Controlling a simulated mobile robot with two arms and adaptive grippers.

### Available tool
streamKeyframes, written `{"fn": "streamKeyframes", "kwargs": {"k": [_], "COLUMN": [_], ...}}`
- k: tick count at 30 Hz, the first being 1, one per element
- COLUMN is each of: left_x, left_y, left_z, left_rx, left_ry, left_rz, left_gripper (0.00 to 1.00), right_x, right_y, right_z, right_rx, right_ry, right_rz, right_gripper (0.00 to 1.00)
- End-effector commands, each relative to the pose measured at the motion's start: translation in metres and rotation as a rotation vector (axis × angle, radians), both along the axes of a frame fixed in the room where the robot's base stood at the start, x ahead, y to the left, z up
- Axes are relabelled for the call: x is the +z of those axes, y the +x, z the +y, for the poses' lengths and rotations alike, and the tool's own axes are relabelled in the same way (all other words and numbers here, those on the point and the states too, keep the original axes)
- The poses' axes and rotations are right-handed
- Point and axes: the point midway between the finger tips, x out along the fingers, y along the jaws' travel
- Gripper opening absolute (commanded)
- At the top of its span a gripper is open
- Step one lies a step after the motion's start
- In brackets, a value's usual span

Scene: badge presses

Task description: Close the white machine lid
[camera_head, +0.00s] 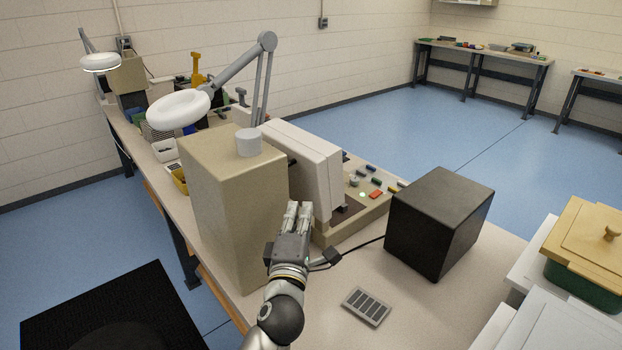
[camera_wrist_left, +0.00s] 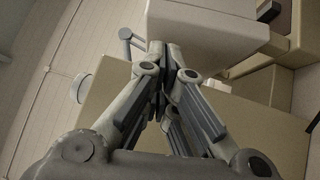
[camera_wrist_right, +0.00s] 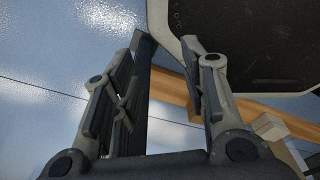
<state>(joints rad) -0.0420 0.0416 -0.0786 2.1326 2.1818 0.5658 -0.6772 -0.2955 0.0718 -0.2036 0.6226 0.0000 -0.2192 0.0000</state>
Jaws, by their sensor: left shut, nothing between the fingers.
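The white machine lid (camera_head: 305,165) stands raised, roughly upright, on the beige machine base (camera_head: 352,222) with the button panel. The lid also fills the upper middle of the left wrist view (camera_wrist_left: 205,25). My left gripper (camera_head: 297,206) is shut and empty, its fingertips close to the lid's lower near side. I cannot tell whether they touch it. My right gripper (camera_wrist_right: 166,45) is out of the head view. In the right wrist view its fingers are apart with nothing between them.
A tall beige box (camera_head: 232,210) stands just left of the lid. A black box (camera_head: 437,222) sits to the right on the bench, with a cable running towards my left gripper. A ring lamp (camera_head: 178,108) stands behind. A small slotted plate (camera_head: 367,306) lies on clear bench in front.

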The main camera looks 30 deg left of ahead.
Motion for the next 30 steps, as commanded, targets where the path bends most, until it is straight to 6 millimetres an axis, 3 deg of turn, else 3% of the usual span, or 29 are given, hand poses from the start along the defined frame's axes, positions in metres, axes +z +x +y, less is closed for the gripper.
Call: {"fn": "streamKeyframes", "kwargs": {"k": [3,8,21,30], "left_x": [-0.01,-0.011,-0.004,-0.004], "left_y": [0.005,0.019,0.084,0.096], "left_z": [0.005,0.012,0.039,0.044], "left_rx": [0.016,0.02,0.019,0.017], "left_ry": [-0.054,-0.068,-0.069,-0.067], "left_rz": [0.038,0.048,0.047,0.047], "left_gripper": [0.0,0.0,0.0,0.0], "right_x": [0.0,0.003,0.009,0.01], "right_y": [-0.001,-0.004,-0.009,-0.006], "right_z": [-0.004,-0.008,-0.011,-0.01], "right_rx": [0.001,-0.001,-0.002,-0.001], "right_ry": [-0.004,-0.01,-0.014,-0.012], "right_rz": [0.001,0.006,0.014,0.01], "right_gripper": [0.4,0.4,0.4,0.4]}}
